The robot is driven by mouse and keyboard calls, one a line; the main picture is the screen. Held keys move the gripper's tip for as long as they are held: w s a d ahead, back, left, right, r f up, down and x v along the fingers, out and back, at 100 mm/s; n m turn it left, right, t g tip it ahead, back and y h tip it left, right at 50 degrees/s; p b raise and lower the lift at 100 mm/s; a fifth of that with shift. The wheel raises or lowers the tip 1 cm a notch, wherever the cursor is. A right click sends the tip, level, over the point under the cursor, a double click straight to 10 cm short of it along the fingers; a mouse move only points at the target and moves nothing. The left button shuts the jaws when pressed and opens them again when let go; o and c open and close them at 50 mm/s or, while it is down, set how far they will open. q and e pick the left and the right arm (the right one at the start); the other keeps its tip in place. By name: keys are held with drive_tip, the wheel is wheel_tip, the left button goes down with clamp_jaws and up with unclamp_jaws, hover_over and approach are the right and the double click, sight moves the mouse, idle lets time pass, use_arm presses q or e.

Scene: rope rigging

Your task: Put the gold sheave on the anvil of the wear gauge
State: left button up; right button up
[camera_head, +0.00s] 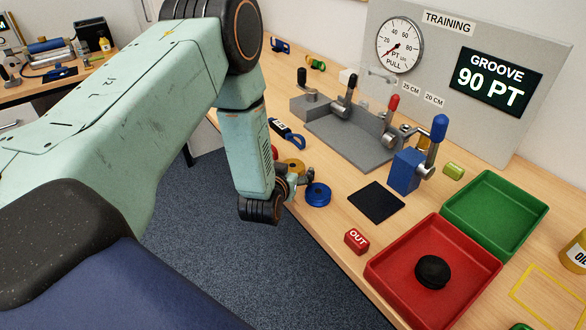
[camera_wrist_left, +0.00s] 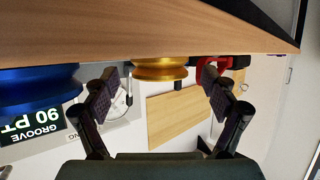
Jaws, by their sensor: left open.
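The gold sheave (camera_head: 293,165) lies near the front edge of the wooden bench, partly hidden by my left wrist. My left gripper (camera_head: 301,179) is low at the bench edge, close beside it. In the left wrist view, which is turned over, the gold sheave (camera_wrist_left: 160,69) shows between and beyond the open fingers of my left gripper (camera_wrist_left: 162,93). I cannot tell whether they touch it. A blue device with a blue-knobbed lever (camera_head: 405,172), likely the wear gauge, stands below the GROOVE display (camera_head: 494,81); its anvil is not clear. My right gripper is not in view.
A blue sheave (camera_head: 318,195) lies just right of my left gripper, also in the wrist view (camera_wrist_left: 38,87). A black pad (camera_head: 376,202), red OUT block (camera_head: 356,241), red tray (camera_head: 400,282) with a black piece, green tray (camera_head: 530,200) and grey lever fixture (camera_head: 345,147) occupy the bench.

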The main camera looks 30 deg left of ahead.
sight(291, 169)
use_arm(q)
drive_tip(key=shift+r, duration=0.25)
drive_tip(key=shift+w+a+f, duration=0.15)
drive_tip(key=shift+w+f, duration=0.15)
drive_tip(key=shift+f, duration=0.1)
drive_tip(key=shift+c, duration=1.4)
drive_tip(key=shift+s+d+r, duration=0.2)
drive_tip(key=shift+s+r, duration=0.1)
drive_tip(key=c, duration=0.6)
drive_tip(key=shift+w+a+f, duration=0.1)
drive_tip(key=shift+w+f, duration=0.1)
drive_tip(key=shift+w, duration=0.05)
drive_tip(key=c, duration=0.5)
drive_tip(key=shift+s+r, duration=0.1)
drive_tip(key=shift+r, duration=0.1)
wheel_tip(291, 169, up, 10)
drive_tip(key=shift+f+p, duration=0.15)
drive_tip(key=shift+p, duration=0.4)
